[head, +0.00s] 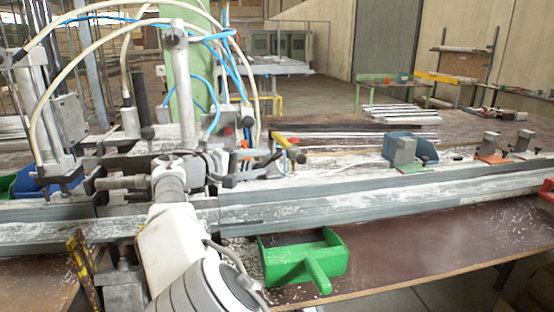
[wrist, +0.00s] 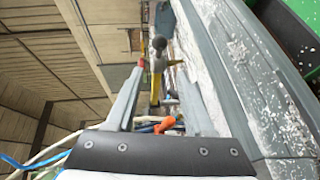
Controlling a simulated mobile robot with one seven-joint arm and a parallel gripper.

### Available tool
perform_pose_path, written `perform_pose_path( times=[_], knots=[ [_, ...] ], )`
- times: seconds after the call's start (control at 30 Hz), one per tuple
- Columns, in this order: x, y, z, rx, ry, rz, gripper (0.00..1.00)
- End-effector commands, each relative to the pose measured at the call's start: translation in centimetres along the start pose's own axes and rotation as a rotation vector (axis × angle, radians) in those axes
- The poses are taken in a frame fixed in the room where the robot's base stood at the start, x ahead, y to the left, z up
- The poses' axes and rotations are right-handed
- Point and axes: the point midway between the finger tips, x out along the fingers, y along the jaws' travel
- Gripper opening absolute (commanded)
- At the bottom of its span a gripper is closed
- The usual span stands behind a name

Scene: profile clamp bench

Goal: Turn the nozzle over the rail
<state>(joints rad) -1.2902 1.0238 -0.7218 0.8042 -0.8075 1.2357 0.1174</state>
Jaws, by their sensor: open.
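The nozzle, a yellow piece with a dark knob (head: 289,148), sticks out over the bench behind the rail, right of my arm. In the wrist view the yellow nozzle (wrist: 156,66) shows ahead, in the gap between my fingers. My gripper (wrist: 161,85) is open, with a pale finger on each side; I cannot tell whether either finger touches the nozzle. The rail, a long grey metal profile (head: 400,190), runs across the bench in front of the nozzle. It also shows in the wrist view (wrist: 243,75), along the right side, close to my right finger.
A green scoop-like tray (head: 305,262) lies in front of the rail. Clamp fixtures with hoses stand at the left. White chips litter the bench. The brown front surface right of the tray is clear.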

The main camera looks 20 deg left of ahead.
Motion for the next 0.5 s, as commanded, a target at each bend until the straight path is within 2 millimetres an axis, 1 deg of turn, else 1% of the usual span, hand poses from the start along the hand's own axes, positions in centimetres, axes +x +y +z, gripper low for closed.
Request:
perform_pose_path(
  times=[0.03, 0.2, 0.3, 0.5],
  knots=[
    [-1.0, 0.1, 0.0, 0.000, 0.002, 0.000, 0.53],
    [-2.7, 0.0, 0.0, 0.001, 0.000, 0.000, 0.53],
    [-3.1, 0.0, 0.0, 0.001, -0.001, 0.000, 0.53],
    [-3.1, 0.0, 0.0, 0.000, -0.001, 0.000, 0.53]
  ],
)
